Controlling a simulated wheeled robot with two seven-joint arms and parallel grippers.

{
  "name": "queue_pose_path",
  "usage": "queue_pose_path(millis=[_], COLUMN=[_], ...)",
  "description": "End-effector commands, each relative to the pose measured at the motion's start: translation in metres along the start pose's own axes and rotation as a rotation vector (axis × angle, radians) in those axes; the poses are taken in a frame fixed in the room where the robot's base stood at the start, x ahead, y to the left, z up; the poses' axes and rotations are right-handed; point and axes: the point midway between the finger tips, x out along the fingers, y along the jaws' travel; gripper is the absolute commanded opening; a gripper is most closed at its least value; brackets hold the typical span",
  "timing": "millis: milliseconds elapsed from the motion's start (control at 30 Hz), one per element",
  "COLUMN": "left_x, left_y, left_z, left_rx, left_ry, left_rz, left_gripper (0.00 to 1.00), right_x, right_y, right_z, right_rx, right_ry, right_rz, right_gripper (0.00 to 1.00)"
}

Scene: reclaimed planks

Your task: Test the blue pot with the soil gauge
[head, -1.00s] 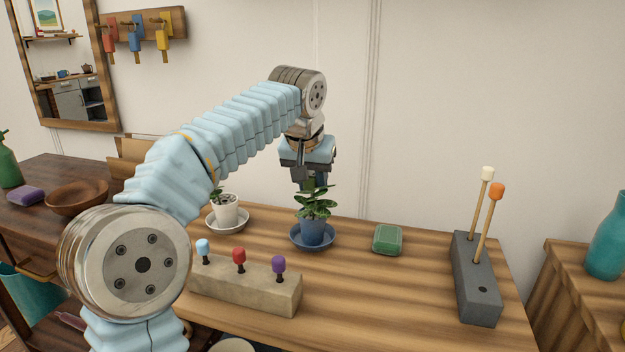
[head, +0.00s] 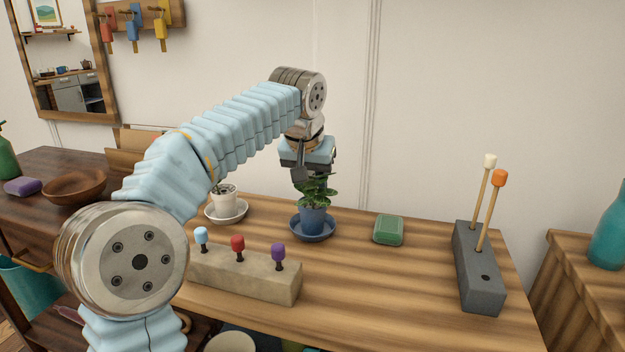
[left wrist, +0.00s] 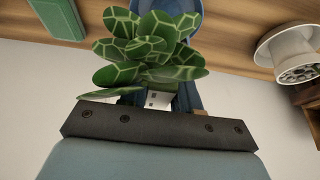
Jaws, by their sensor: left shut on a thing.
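The blue pot (head: 313,222) stands upright on a blue saucer (head: 296,231), with a leafy green plant (head: 318,190) in it. My left gripper (head: 310,178) points down right above the pot, its fingers partly hidden by leaves. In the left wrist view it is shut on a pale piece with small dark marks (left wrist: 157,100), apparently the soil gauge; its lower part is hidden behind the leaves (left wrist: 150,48). Whether its tip touches the soil cannot be seen. My right gripper is out of view.
A white pot (head: 224,197) on a saucer stands to the left. A green box (head: 389,230) lies to the right. A stone block (head: 240,275) with three coloured knobs stands in front. A grey block (head: 478,270) holds two sticks and has an empty hole.

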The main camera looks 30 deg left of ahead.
Motion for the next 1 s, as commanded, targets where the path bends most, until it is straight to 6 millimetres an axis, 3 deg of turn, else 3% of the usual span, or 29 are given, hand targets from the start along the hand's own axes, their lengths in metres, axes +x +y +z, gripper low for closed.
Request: queue_pose_path(millis=[133, 167, 333, 700, 867, 1000], left_x=[0.004, 0.003, 0.003, 0.003, -0.028, -0.066], left_y=[0.000, 0.000, 0.000, 0.000, 0.001, 0.000], left_z=[0.002, 0.001, 0.001, 0.001, 0.000, -0.001], left_rx=[0.000, 0.000, 0.000, 0.000, 0.000, 0.000], left_ry=[0.001, 0.001, 0.000, 0.000, 0.004, 0.004], left_rz=[0.000, 0.000, 0.000, 0.000, 0.002, 0.002], left_gripper=[0.00, 0.36, 0.61, 0.61, 0.61, 0.61], right_x=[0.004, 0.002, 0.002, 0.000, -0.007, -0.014], right_y=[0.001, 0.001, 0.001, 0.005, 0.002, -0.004], right_z=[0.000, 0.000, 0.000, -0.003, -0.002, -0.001], right_rx=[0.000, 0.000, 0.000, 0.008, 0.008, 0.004], right_ry=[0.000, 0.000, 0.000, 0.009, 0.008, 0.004], right_rz=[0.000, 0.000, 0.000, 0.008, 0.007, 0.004], right_gripper=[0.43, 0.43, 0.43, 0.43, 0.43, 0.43])
